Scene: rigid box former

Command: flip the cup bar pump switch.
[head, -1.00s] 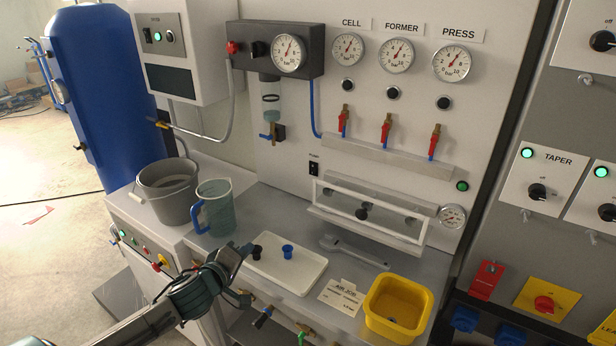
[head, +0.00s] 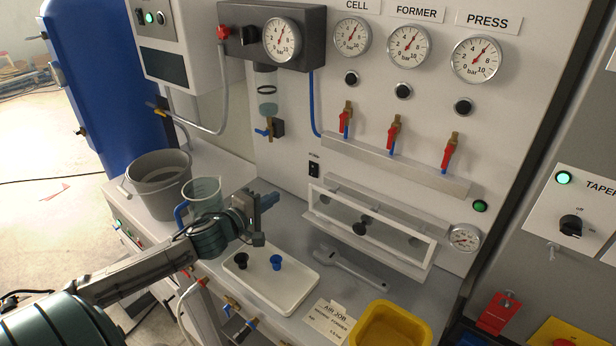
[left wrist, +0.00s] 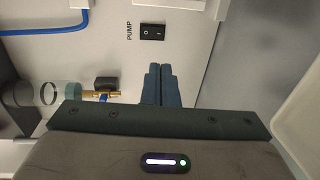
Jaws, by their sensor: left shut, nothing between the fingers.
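The pump switch (head: 314,169) is a small black rocker on the white panel, left of the framed clear window. It also shows in the left wrist view (left wrist: 152,32), with the label PUMP beside it. My left gripper (head: 268,202) is shut and empty, in front of the panel and to the lower left of the switch. In the left wrist view its closed fingertips (left wrist: 160,68) point toward the switch, with a gap in the picture between them and it. My right gripper is not in view.
A white tray (head: 295,292) with a black and a blue cup lies below the gripper. A measuring jug (head: 204,190) and grey bucket (head: 160,178) stand left. The framed window (head: 318,197) juts out right of the switch. A filter bowl with a brass valve (head: 268,128) hangs above.

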